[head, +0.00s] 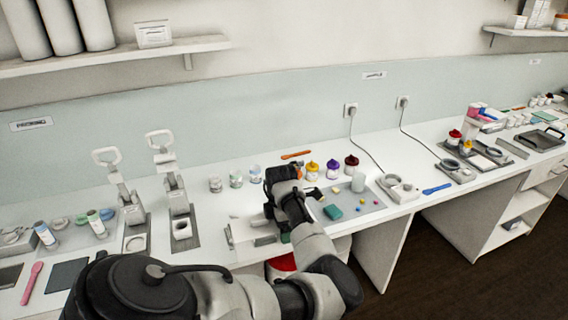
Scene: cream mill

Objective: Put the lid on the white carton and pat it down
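One arm of mine comes in from the lower left, and I take it for my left arm. Its hand, the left gripper (272,212), is over the front middle of the bench. The fingertips are mostly hidden by the wrist, so I cannot tell if they are open or shut. A white box-like thing (243,236), perhaps the white carton, sits at the bench's front edge just left of and below the hand. The arm partly covers it. I cannot make out a separate lid. My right gripper is not in view.
A grey mat (372,203) right of the hand carries a teal block (333,212) and small coloured pieces. Jars with yellow, purple and dark red lids (351,164) stand behind. Two lever presses (178,200) stand left. A corded ring device (401,190) is right.

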